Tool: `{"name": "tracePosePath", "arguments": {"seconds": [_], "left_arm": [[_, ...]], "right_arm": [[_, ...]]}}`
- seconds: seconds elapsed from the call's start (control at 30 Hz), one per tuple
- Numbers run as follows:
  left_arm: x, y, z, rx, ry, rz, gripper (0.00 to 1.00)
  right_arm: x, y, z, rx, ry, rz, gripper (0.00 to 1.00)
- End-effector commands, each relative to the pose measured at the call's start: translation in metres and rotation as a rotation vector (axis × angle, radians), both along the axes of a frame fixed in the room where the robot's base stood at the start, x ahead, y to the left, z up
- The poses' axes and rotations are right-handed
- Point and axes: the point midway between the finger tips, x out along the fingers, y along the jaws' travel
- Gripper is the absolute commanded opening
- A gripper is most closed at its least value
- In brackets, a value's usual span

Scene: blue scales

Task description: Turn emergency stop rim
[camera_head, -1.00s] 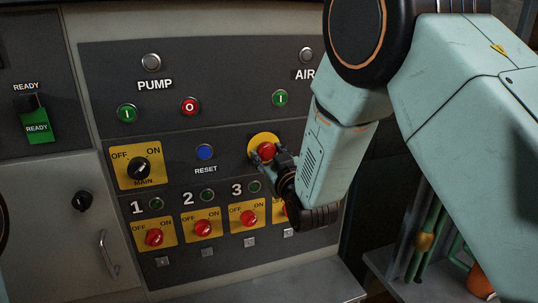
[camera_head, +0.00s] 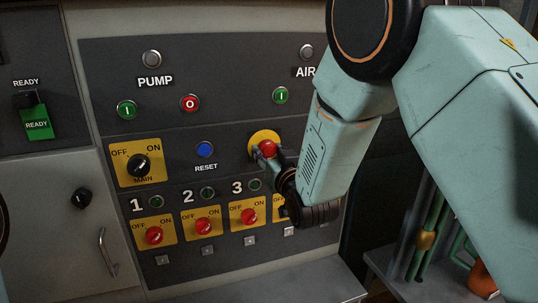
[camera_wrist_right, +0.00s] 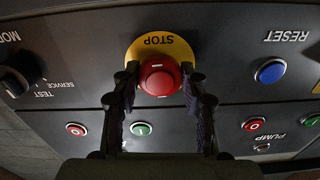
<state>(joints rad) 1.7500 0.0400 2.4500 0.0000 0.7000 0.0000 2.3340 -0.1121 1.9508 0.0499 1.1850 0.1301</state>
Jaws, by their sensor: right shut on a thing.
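The emergency stop is a red mushroom button (camera_head: 268,149) on a yellow round plate (camera_head: 259,137) on the dark control panel. In the right wrist view the red button (camera_wrist_right: 159,75) sits in front of the yellow plate marked STOP (camera_wrist_right: 160,46). My right gripper (camera_head: 268,156) reaches it from the lower right. In the wrist view the two fingers of my right gripper (camera_wrist_right: 160,78) stand on either side of the red rim, shut on it. The fingers hide part of the button's edges. My left gripper is not in view.
The blue RESET button (camera_head: 205,150) is left of the stop. Below are several red OFF/ON switches (camera_head: 203,226), one partly hidden by my right gripper. The black MAIN switch (camera_head: 139,165) is further left. A grey ledge (camera_head: 290,284) runs below the panel.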

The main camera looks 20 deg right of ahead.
Motion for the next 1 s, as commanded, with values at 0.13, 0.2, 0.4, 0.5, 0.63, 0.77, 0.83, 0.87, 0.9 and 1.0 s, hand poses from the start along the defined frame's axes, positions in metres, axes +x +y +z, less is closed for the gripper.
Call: {"name": "tracePosePath", "arguments": {"seconds": [0.13, 0.2, 0.4, 0.5, 0.63, 0.77, 0.83, 0.87, 0.9, 1.0], "left_arm": [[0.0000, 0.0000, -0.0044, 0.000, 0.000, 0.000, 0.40], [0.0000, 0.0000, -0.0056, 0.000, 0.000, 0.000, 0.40], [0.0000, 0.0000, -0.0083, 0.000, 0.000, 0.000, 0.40], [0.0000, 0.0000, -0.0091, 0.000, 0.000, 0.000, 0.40], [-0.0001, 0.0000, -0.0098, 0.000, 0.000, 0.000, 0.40], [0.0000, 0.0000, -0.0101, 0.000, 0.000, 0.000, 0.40], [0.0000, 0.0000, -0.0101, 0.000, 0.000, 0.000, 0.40], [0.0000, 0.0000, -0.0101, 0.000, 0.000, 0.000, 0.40], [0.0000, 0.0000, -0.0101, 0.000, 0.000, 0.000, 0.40], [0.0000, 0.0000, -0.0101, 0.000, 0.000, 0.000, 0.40]], "right_arm": [[0.0006, -0.0002, 0.0024, 0.116, -0.006, -0.001, 0.12], [0.0006, -0.0004, 0.0026, 0.167, -0.004, -0.001, 0.12], [0.0007, -0.0005, 0.0034, 0.287, -0.001, -0.001, 0.12], [0.0008, -0.0005, 0.0038, 0.330, -0.001, -0.001, 0.12], [0.0010, -0.0007, 0.0047, 0.369, 0.000, -0.002, 0.12], [0.0013, -0.0007, 0.0053, 0.390, -0.001, -0.002, 0.12], [0.0014, -0.0007, 0.0055, 0.395, -0.001, -0.002, 0.12], [0.0014, -0.0008, 0.0054, 0.397, -0.001, -0.002, 0.12], [0.0014, -0.0009, 0.0055, 0.398, -0.001, -0.002, 0.12], [0.0015, -0.0009, 0.0057, 0.398, -0.001, -0.002, 0.12]]}}
